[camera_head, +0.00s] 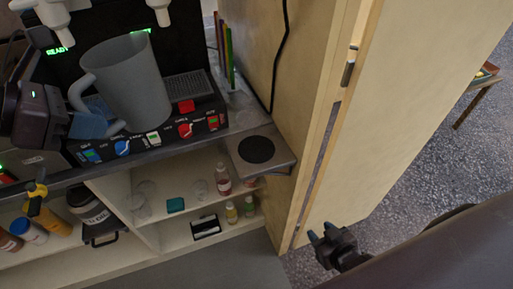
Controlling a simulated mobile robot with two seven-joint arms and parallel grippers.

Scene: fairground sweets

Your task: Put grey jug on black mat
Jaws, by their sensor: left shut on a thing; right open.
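The grey jug (131,83) is upright in front of the black machine, at the upper left. My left gripper (97,122) comes in from the left and is shut on the jug's handle side. The jug covers part of the machine's front and drip tray; whether its base touches anything is hard to tell. The round black mat (256,149) lies on a small grey shelf right of the machine, with nothing on it. My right gripper (327,236) is open and empty at the lower right, well away from the jug and mat.
The machine's control panel (154,139) has knobs and switches. A wooden panel (304,110) rises right beside the mat's shelf (283,160). Shelves below hold several bottles (222,180) and glasses. A black cable hangs above the mat.

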